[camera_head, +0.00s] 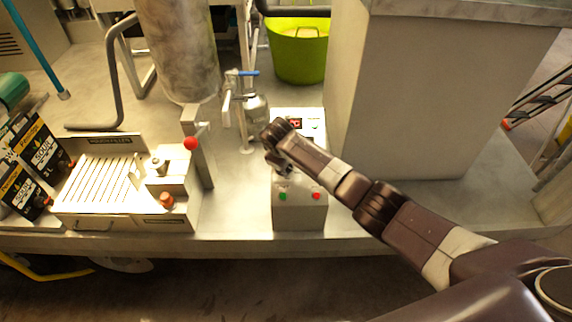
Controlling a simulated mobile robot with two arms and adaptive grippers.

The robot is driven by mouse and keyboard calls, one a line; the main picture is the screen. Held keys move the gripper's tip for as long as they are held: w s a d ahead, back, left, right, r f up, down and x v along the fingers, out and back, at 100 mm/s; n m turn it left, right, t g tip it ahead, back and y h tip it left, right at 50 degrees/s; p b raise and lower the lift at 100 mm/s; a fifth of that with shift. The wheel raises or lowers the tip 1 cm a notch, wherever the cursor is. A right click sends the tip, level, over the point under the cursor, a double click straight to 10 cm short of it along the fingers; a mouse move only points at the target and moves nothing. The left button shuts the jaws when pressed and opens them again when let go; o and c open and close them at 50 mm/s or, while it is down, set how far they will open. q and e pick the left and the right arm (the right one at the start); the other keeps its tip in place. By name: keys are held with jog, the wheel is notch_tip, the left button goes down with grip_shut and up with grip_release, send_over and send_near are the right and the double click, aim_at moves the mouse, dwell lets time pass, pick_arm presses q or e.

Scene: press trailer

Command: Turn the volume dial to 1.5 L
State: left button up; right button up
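A grey control box (300,213) stands at the front of the metal counter, with a green button (283,197) and a red button (316,196) on its sloped face. A small display with red digits (296,123) sits on its upper panel; the digits are too small to read. My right gripper (281,163) is over the middle of the box, pointing down at its face. The gripper and wrist cover that part, so I cannot make out the volume dial or whether the fingers touch it. The finger opening is not clear. My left gripper is not in view.
Left of the box is a slotted machine (105,181) with a red-ball lever (190,143) and knobs. Black cartons (40,148) stand at far left. A steel tank (180,50), a green bucket (298,52) and a big grey block (437,100) are behind.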

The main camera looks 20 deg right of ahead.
jog(key=o, duration=1.1)
jog(key=shift+r, duration=0.1)
jog(key=v, duration=1.1)
jog(key=shift+s+a+r, duration=0.1)
jog(key=shift+s+r, duration=0.1)
jog(key=shift+r, duration=0.15)
jog(key=shift+f, duration=0.1)
